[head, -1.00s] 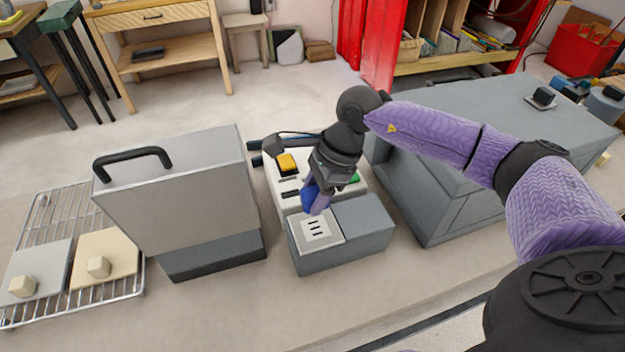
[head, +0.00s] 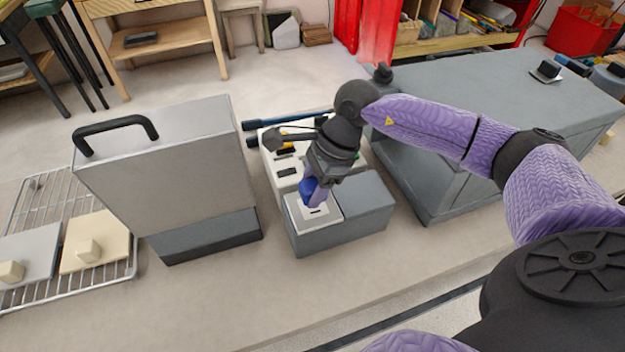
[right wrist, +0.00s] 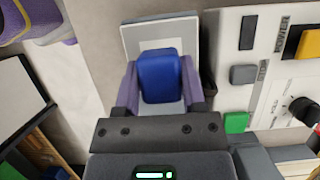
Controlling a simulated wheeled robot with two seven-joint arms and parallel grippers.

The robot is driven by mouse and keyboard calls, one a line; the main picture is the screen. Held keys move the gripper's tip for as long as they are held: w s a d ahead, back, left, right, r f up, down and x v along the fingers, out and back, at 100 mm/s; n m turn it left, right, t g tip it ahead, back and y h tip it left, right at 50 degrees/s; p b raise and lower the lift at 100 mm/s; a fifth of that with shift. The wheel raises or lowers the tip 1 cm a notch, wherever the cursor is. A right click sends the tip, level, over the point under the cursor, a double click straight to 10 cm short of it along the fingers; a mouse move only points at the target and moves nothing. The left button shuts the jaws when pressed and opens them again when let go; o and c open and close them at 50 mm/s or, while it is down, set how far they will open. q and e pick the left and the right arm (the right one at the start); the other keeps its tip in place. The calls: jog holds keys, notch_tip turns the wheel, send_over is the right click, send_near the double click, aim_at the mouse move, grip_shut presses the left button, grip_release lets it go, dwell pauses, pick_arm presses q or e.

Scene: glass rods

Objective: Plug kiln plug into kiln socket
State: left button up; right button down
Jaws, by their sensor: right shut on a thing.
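My right gripper (head: 318,188) is shut on the blue kiln plug (head: 307,188). In the right wrist view the plug (right wrist: 159,76) sits between the two purple fingers of the gripper (right wrist: 159,90). The kiln socket (head: 325,213) is a pale square plate with dark slots on top of a grey box (head: 365,205). The plug is over the far part of the plate and hides some slots; one slot shows in front of it. Whether the plug touches the plate cannot be told. The plate (right wrist: 133,40) also shows behind the plug in the right wrist view. My left gripper is out of view.
A white control panel (right wrist: 223,90) with yellow, green and grey buttons adjoins the grey box. A grey kiln-like case with a black handle (head: 165,175) stands to the left, beside a wire rack (head: 45,195). A large grey cabinet (head: 480,110) stands to the right.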

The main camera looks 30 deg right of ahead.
jog(key=shift+f+b, duration=0.35)
jog(key=shift+f, duration=0.45)
dwell(1.5)
jog(key=shift+f+b, duration=0.55)
jog(key=shift+b, duration=0.2)
jog(key=shift+c, duration=0.5)
grip_release()
jog(key=p+v, duration=0.1)
jog(key=v, duration=0.8)
jog(key=shift+d+r, duration=0.15)
jog(key=shift+r, duration=0.25)
